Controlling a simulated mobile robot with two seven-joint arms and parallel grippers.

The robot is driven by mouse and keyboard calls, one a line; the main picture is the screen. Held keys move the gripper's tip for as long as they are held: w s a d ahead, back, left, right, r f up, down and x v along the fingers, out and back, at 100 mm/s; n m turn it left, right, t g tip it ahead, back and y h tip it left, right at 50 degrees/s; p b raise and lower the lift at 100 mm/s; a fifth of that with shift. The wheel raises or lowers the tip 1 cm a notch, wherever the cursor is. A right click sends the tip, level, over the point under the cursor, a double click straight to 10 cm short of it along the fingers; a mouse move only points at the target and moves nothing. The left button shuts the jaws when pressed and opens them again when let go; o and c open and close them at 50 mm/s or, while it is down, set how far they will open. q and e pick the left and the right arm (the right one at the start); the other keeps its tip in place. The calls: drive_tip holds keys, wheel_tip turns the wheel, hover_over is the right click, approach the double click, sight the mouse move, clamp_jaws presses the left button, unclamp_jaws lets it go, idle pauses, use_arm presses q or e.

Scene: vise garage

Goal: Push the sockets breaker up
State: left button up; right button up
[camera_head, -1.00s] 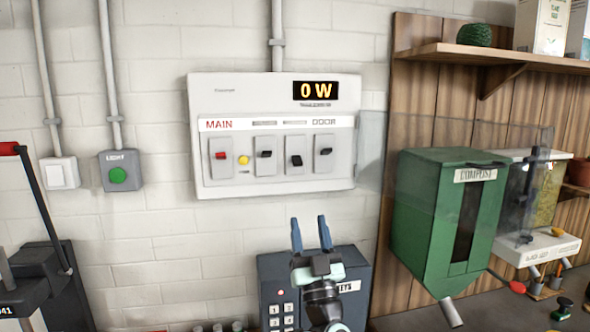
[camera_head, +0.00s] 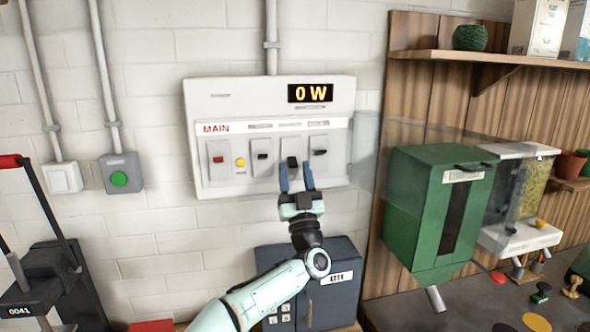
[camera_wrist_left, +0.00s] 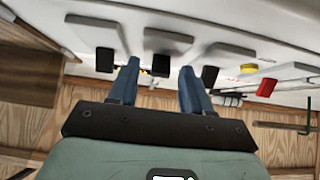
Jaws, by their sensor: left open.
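The breaker panel (camera_head: 205,100) hangs on the wall with a red MAIN lever (camera_head: 218,159) and a row of three black levers. The small labels are too blurred to tell which is the sockets breaker. The middle black lever (camera_head: 293,161) sits lower than the left black lever (camera_head: 262,156) and the right black lever (camera_head: 320,152). My left gripper (camera_head: 295,168) is open, with its blue fingers pointing up at the middle breaker. In the left wrist view the middle lever (camera_wrist_left: 160,65) lies between the fingertips; contact cannot be told. My right gripper is not in view.
The panel display (camera_head: 310,93) reads 0 W. A clear cover (camera_head: 365,150) stands open at the panel's right. A green compost bin (camera_head: 410,200) is further right, and a dark key box (camera_head: 335,300) is below. A green light button (camera_head: 119,179) is at the left.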

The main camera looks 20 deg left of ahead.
use_arm(q)
drive_tip(key=shift+s, duration=0.1)
clamp_jaws()
